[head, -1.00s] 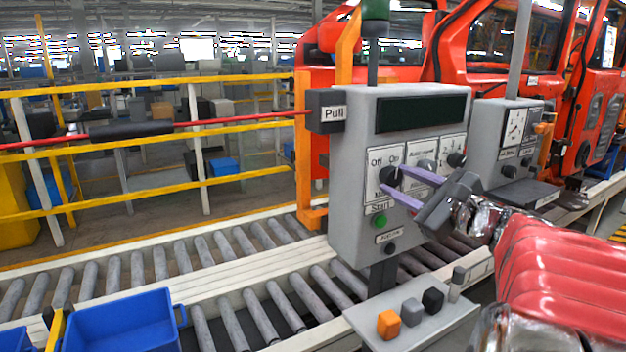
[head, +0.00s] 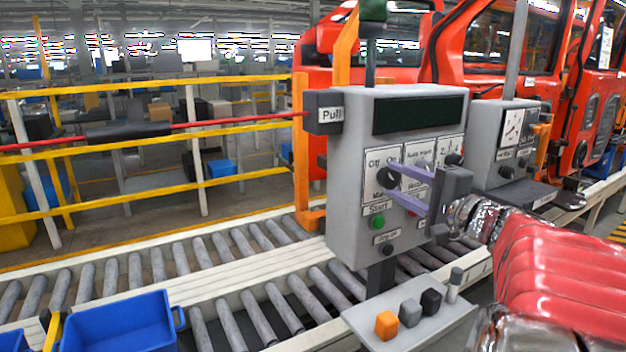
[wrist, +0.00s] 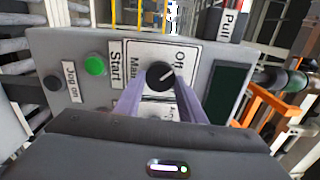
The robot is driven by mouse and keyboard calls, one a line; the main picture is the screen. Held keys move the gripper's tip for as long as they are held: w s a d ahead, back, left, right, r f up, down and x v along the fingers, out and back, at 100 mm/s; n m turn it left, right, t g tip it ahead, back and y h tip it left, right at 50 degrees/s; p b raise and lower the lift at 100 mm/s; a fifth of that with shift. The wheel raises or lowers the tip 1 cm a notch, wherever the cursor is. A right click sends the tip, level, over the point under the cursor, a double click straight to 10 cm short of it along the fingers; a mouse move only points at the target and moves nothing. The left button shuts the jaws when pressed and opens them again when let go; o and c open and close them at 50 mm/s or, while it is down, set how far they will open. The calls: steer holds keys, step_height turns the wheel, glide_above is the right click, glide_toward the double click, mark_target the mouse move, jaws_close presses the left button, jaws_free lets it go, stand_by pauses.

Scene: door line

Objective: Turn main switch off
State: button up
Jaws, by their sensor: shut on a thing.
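The main switch is a round black knob (wrist: 160,75) on a white plate marked "Main" and "Off" on the grey control box (head: 345,215). In the head view the knob (head: 387,177) sits at the tips of my gripper. My gripper (head: 389,183) has two long purple fingers that reach in from the right. In the wrist view the fingers (wrist: 158,85) lie on either side of the knob and are shut on it. A white pointer line on the knob slants up and right, toward the "Off" lettering. The fingers partly hide the plate's lettering.
A green Start button (head: 376,222) and a black jog button (head: 388,251) sit below the switch. More knobs are to its right. A shelf with several coloured blocks (head: 410,315) stands below. A blue bin (head: 118,325) stands at the lower left.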

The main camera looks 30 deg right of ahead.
steer(key=shift+a+f+n, duration=0.15)
steer(key=shift+f+n, duration=0.1)
steer(key=shift+n, duration=0.15)
steer(key=o, duration=1)
steer(key=shift+r, duration=0.15)
steer(key=shift+o, duration=0.2)
steer(key=s, duration=1.4)
steer(key=shift+d, duration=0.25)
steer(key=shift+w, duration=0.1)
